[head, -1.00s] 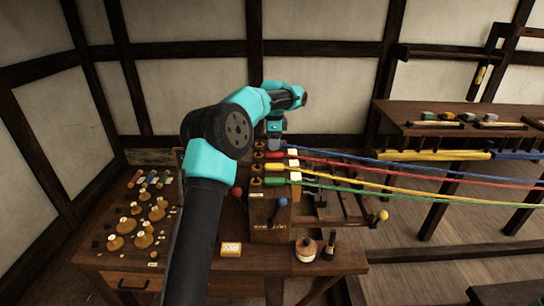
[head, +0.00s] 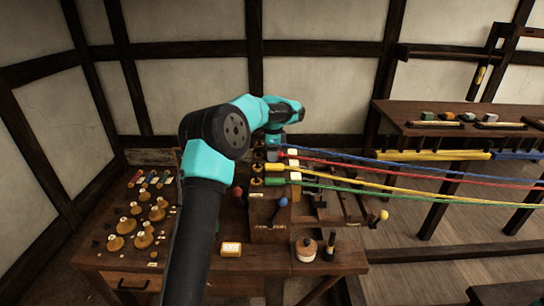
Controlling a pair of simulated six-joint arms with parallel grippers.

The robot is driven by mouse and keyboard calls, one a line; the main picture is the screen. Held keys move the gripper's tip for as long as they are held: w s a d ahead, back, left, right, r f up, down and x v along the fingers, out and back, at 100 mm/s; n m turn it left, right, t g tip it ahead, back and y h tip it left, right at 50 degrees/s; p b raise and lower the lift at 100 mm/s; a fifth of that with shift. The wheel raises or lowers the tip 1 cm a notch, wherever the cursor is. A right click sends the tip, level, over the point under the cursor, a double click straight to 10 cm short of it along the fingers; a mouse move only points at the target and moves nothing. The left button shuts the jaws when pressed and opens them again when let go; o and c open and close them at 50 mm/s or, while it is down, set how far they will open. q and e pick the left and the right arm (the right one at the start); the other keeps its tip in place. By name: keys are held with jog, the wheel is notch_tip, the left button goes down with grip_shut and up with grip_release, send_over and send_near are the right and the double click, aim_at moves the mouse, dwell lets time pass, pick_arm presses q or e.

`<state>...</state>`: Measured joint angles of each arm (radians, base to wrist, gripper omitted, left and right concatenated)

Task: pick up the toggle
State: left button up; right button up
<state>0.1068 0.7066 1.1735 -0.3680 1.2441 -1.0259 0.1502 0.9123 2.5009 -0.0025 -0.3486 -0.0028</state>
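My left gripper (head: 273,148) points down over the back of the dark wooden strand machine (head: 270,225), at the coloured spools. It is too small and too covered to tell whether the fingers are open or shut. A yellow spool (head: 274,168) and a green spool (head: 274,181) lie just in front of it. The gripper hides most of what is at the red and blue strand ends. I cannot make out for certain which piece is the toggle; it may be hidden behind the gripper. My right gripper is not in view.
Blue, red, yellow and green strands (head: 400,186) run right from the machine. A lever with a blue knob (head: 283,202) stands in front. Several wooden cones (head: 145,236) are on the bench at left.

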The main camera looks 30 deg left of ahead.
pick_arm(q)
jog(key=c, duration=0.8)
jog(key=shift+r, duration=0.1)
jog(key=shift+r, duration=1.5)
jog(key=shift+s+d+r, duration=0.1)
jog(key=shift+s+r, duration=0.05)
jog(key=shift+r, duration=0.05)
jog(key=s+d, duration=0.2)
jog(key=s, duration=0.2)
jog(key=s+d+r, duration=0.1)
jog(key=s+d, duration=0.2)
jog(key=s, duration=0.2)
jog(key=s+d, duration=0.3)
jog(key=s, duration=0.1)
jog(key=shift+s+d+r, duration=0.1)
jog(key=shift+s+r, duration=0.1)
